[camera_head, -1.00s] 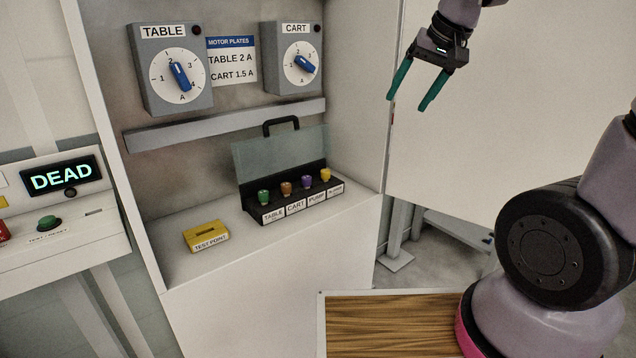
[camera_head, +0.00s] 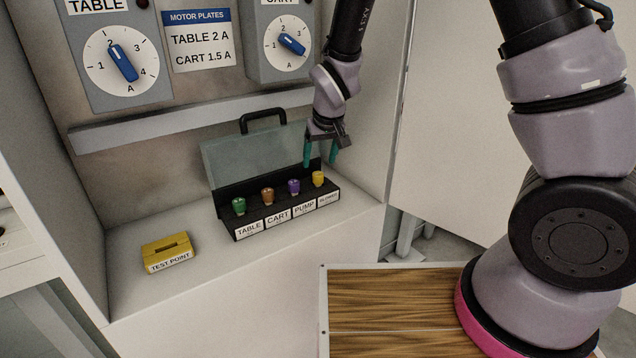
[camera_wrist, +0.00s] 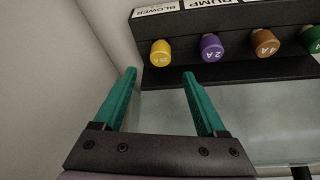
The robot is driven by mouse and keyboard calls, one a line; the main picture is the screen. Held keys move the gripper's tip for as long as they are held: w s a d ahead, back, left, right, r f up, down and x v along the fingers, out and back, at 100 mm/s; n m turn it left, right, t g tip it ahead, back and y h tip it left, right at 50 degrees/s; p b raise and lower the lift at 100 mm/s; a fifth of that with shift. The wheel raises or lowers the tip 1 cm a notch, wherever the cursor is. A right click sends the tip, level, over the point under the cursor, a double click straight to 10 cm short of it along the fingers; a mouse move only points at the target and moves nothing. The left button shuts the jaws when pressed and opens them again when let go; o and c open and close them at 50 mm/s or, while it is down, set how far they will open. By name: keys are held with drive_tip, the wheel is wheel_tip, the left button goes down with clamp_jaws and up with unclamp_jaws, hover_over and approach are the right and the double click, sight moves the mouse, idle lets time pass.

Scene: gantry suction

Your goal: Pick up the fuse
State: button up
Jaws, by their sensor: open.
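Several coloured fuses stand in a row in a black fuse box (camera_head: 233,229): green (camera_head: 239,206) above the TABLE label, brown (camera_head: 267,196) at CART, purple (camera_head: 294,187) at PUMP and yellow (camera_head: 319,179) at BLOWER. My gripper (camera_head: 320,164) is open and empty, pointing down just above the yellow fuse. In the wrist view the yellow fuse (camera_wrist: 161,52) lies beyond and between the teal fingertips (camera_wrist: 160,74), apart from them. The purple fuse (camera_wrist: 211,46) reads 2 A and the brown one (camera_wrist: 265,42) 4 A. The yellow fuse's marking is too small to read surely.
The box's clear lid (camera_head: 235,162) with a black handle stands open behind the fuses. A yellow TEST POINT block (camera_head: 168,252) sits left on the shelf. A grey rail (camera_head: 180,124) runs above. The cabinet's right wall (camera_head: 385,130) is close to my gripper.

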sight(318, 173)
drive_tip(key=shift+s+x, duration=0.15)
drive_tip(key=shift+x, duration=1.4)
drive_tip(key=shift+s+x, duration=0.15)
drive_tip(key=shift+x, duration=1.4)
drive_tip(key=shift+d+f, duration=0.1)
clamp_jaws()
